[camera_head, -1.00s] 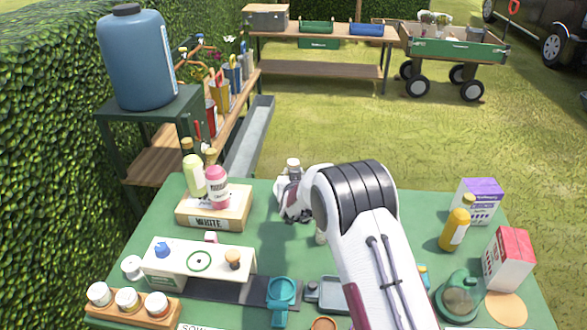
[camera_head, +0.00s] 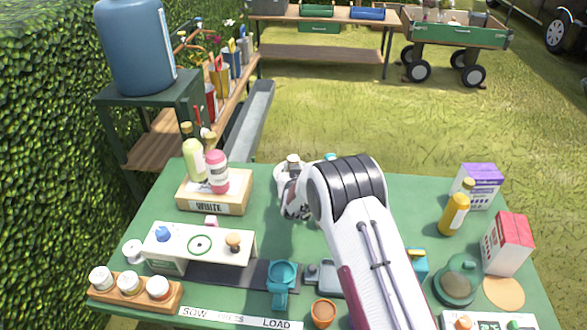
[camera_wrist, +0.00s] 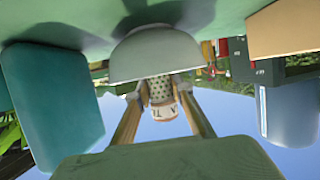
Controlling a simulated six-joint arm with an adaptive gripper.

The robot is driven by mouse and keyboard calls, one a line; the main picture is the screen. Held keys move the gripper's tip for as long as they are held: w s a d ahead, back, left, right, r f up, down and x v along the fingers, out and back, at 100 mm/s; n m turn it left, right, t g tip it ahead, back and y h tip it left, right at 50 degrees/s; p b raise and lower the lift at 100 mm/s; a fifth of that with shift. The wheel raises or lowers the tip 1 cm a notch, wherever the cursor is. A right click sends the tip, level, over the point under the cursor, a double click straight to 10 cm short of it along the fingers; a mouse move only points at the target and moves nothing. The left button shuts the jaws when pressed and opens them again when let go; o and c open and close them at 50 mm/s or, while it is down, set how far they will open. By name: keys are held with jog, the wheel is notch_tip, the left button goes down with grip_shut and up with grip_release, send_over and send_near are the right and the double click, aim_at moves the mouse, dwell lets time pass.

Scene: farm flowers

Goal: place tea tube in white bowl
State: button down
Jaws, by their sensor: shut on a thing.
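In the wrist view my gripper (camera_wrist: 160,88) is shut on the tea tube (camera_wrist: 161,95). The tube is pale with a dotted pattern and a light band with dark lettering, partly cut off. The pale bowl (camera_wrist: 157,52) shows as a dome shape just past the tube's far end. I cannot tell whether the tube touches it. In the head view my arm covers the fingers, the tube and most of the bowl's area; the wrist is over the back middle of the green table.
The green table (camera_head: 262,200) carries a wooden block marked WHITE (camera_head: 212,206), a white stand (camera_head: 199,243) and a jar rack (camera_head: 135,290) at left. A yellow bottle (camera_head: 455,210) and cartons (camera_head: 506,243) stand at right. A teal block (camera_wrist: 52,100) shows beside the bowl.

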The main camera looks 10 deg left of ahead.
aim_at(293, 158)
jog(key=c, duration=1.7)
grip_release()
jog(key=shift+r, duration=3.5)
